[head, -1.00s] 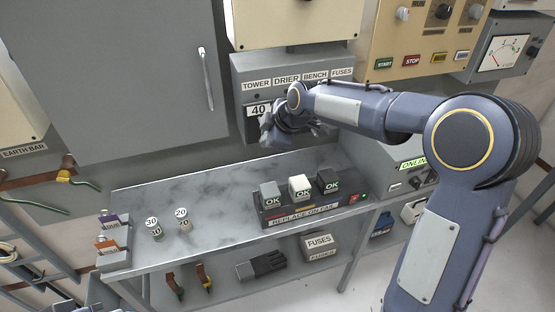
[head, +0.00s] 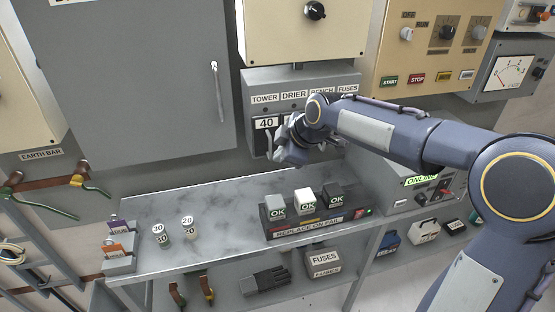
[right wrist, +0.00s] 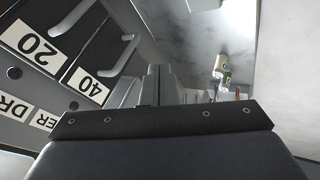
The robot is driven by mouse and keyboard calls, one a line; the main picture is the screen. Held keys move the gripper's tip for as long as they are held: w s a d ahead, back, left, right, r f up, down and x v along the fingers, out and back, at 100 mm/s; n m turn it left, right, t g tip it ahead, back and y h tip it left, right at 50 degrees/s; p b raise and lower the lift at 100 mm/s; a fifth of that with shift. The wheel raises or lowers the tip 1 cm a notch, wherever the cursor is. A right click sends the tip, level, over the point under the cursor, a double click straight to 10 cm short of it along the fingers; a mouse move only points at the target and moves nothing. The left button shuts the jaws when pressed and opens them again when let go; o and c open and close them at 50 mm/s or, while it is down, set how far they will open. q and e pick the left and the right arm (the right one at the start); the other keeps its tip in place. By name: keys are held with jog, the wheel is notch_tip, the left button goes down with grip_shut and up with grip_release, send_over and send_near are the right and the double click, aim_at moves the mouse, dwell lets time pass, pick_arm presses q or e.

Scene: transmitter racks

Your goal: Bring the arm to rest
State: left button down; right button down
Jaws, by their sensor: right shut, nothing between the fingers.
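My right arm reaches in from the right of the head view. Its gripper (head: 290,150) is in front of the fuse panel (head: 350,80), above the back of the bench, and is partly hidden by its own wrist. In the right wrist view the fingers (right wrist: 157,84) are together with nothing between them. The "40" fuse carrier (head: 266,123) sits in the panel, left of the gripper. In the right wrist view, the carriers labelled "40" (right wrist: 90,85) and "20" (right wrist: 38,42) have grey handles. My left gripper is out of view.
The bench's middle is clear. A grey cabinet (head: 130,80) is left of the panel; an "ONLINE" unit (head: 405,195) is at right.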

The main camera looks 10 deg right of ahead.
jog(key=s+d+r+m, duration=0.1)
jog(key=s+d+m, duration=0.25)
jog(key=s, duration=0.55)
jog(key=s+d+r+m, duration=0.1)
jog(key=s+d+m, duration=0.25)
jog(key=s, duration=0.45)
jog(key=s+f+m, duration=0.4)
jog(key=s, duration=0.3)
jog(key=s+a+f+m, duration=0.1)
jog(key=s+f+m, duration=0.4)
jog(key=s, duration=0.3)
jog(key=shift+s+a+m+g, duration=0.25)
jog(key=shift+m+g, duration=0.05)
jog(key=shift+g, duration=0.1)
jog(key=shift+b, duration=0.3)
